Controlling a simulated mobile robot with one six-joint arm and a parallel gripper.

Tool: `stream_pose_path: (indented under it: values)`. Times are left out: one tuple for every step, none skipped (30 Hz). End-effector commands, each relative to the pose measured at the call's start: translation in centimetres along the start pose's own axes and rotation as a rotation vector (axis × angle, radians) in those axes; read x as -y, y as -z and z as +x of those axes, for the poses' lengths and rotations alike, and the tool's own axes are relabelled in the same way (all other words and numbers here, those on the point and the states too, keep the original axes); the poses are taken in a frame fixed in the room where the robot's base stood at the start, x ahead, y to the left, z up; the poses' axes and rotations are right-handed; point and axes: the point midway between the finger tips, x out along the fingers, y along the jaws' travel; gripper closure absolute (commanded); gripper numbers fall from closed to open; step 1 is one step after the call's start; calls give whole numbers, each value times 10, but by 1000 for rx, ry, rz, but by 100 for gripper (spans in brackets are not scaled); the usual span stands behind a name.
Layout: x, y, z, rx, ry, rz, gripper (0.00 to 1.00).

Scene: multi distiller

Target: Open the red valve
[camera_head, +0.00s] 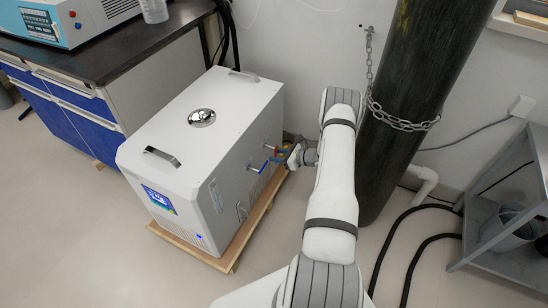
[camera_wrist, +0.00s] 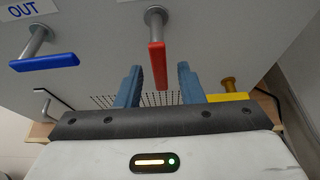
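The red valve (camera_wrist: 158,65) shows in the wrist view as a red lever on a metal stem coming out of the grey-white panel. The lever points down toward my gripper (camera_wrist: 158,85). My gripper is open, with one blue finger on each side of the lever's lower end and a gap on both sides. In the head view the red valve (camera_head: 277,150) is small, on the right side of the white machine (camera_head: 205,130). My gripper (camera_head: 292,156) is close beside it there, partly hidden by my arm.
A blue lever (camera_wrist: 44,62) under an "OUT" label is left of the red one. A yellow part (camera_wrist: 228,97) with a brass fitting lies right of the fingers. A dark gas cylinder (camera_head: 405,110) with a chain stands right of my arm. A grey shelf (camera_head: 510,215) is further right.

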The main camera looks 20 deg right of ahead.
Motion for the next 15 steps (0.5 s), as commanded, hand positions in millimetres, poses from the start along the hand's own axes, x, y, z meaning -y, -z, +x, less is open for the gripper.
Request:
stream_pose_path:
  values:
    - [0,1,6,0,-1,0,65]
    - [0,1,7,0,-1,0,65]
    - [0,0,9,0,0,0,65]
    - [0,0,10,0,0,0,65]
    - [0,0,11,0,0,0,65]
    - [0,0,12,0,0,0,65]
    - [0,0,12,0,0,0,65]
    - [0,0,12,0,0,0,65]
    - [0,0,11,0,0,0,65]
    - [0,0,11,0,0,0,65]
    - [0,0,11,0,0,0,65]
    - [0,0,11,0,0,0,65]
    - [0,0,11,0,0,0,68]
    - [0,0,11,0,0,0,70]
    - [0,0,11,0,0,0,74]
